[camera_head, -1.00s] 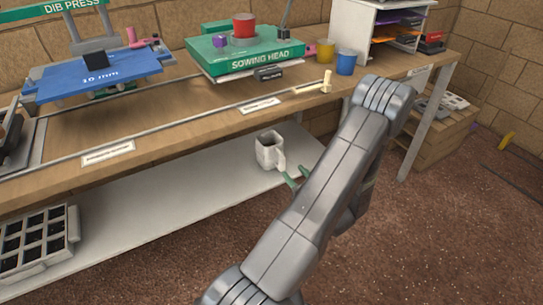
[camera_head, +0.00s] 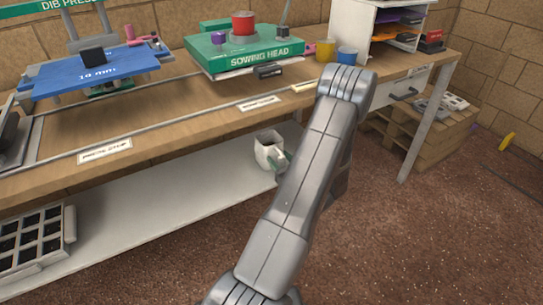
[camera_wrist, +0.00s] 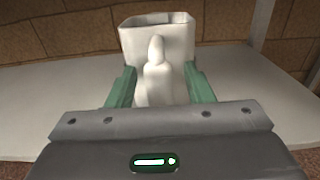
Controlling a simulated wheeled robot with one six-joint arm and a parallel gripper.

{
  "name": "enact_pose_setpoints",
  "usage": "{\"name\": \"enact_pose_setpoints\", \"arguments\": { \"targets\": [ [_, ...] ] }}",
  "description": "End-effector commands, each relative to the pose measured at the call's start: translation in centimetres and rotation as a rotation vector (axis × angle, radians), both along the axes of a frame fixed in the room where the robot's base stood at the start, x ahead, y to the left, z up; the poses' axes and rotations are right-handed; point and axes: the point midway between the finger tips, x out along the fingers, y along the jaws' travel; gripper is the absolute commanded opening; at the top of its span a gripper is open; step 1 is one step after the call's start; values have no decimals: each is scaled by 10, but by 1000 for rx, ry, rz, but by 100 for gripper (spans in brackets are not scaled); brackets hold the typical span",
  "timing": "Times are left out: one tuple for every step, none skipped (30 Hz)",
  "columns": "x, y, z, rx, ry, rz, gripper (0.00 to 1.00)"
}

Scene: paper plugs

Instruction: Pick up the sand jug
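The sand jug, a white squarish jug (camera_head: 266,150), stands upright on the low shelf under the workbench. Its dark inside shows in the head view. In the wrist view the jug (camera_wrist: 180,38) is straight ahead, with its pale handle (camera_wrist: 158,75) facing me. My gripper (camera_wrist: 160,86) has green fingers on either side of the handle, spread apart; I see no clear grip on it. In the head view my gripper (camera_head: 280,160) is at the jug's right side, partly hidden by my arm.
The bench top (camera_head: 190,112) lies above the shelf (camera_head: 150,210). A cell tray (camera_head: 35,240) sits at the shelf's left. The sowing head (camera_head: 250,55), a yellow cup (camera_head: 325,50) and a blue cup (camera_head: 347,56) stand on the bench. A metal leg (camera_head: 428,130) is at the right.

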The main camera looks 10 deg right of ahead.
Motion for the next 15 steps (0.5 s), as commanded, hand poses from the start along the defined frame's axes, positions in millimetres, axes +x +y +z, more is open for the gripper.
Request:
{"name": "enact_pose_setpoints", "arguments": {
  "targets": [
    [0,0,0,0,0,0,39],
    [0,0,0,0,0,0,34],
    [0,0,0,0,0,0,26],
    [0,0,0,0,0,0,20],
    [0,0,0,0,0,0,14],
    [0,0,0,0,0,0,6],
    [0,0,0,0,0,0,0],
    [0,0,0,0,0,0,0],
    [0,0,0,0,0,0,0],
    [0,0,0,0,0,0,0],
    [0,0,0,0,0,0,0],
    [0,0,0,0,0,0,0],
    [0,0,0,0,0,0,0],
    [0,0,0,0,0,0,0],
    [0,0,2,-1,0,0,0]
  ]
}}
